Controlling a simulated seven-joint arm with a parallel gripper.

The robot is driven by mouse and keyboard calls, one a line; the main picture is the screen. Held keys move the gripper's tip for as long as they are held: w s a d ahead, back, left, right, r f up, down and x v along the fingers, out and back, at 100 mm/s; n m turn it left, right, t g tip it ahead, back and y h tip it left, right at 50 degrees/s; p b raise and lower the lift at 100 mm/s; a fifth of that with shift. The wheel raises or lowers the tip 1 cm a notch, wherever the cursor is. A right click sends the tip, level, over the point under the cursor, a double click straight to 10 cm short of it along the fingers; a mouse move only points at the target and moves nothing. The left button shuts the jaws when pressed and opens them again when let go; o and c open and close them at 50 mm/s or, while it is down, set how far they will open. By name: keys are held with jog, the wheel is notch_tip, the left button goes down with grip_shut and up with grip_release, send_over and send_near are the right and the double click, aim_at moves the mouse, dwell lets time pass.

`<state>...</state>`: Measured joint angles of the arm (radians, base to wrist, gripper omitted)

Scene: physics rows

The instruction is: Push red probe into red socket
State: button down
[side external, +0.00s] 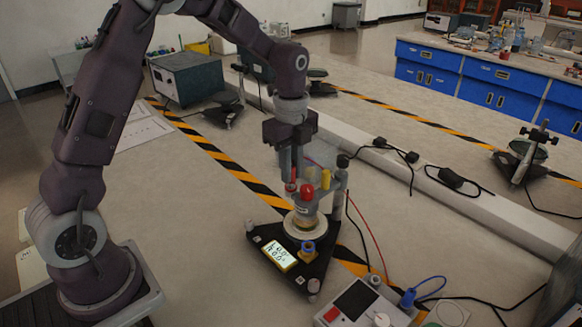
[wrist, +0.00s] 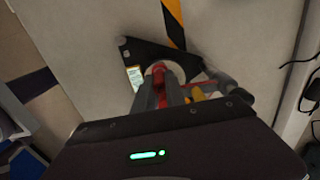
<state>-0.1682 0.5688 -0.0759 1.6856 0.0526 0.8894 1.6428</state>
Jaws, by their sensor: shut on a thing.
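My gripper (side external: 290,180) points down over the black triangular stand (side external: 270,262) and is shut on a slim red piece, which I take for the red probe (side external: 291,187). In the wrist view the red piece (wrist: 162,98) shows between my fingers (wrist: 171,92). A rounded red part (side external: 307,191) sits right beside the fingertips on top of the stand's apparatus; it also shows in the wrist view (wrist: 158,69). I cannot tell whether it holds the red socket. The probe's tip and any socket opening are hidden, so contact is unclear.
A red cable (side external: 368,236) runs to a meter box (side external: 358,303) at the front.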

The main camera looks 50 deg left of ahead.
jog(key=shift+f, duration=0.7)
dwell(0.5)
jog(key=c, duration=1.1)
grip_release()
jog(key=shift+o, duration=0.2)
jog(key=shift+r, duration=3.8)
jog(key=s+d+r+n+t, duration=0.2)
jog(key=s+r+n, duration=0.3)
jog(key=s, duration=0.2)
jog(key=s+d+r+n+t, duration=0.1)
jog(key=s+d+r+n, duration=0.1)
jog(key=s+r+n, duration=0.45)
jog(key=s+f+n+t, duration=0.2)
jog(key=s+n, duration=0.4)
jog(key=s, duration=0.7)
jog(key=shift+d+f+t, duration=0.3)
jog(key=shift+d+f, duration=0.15)
jog(key=shift+f, duration=0.45)
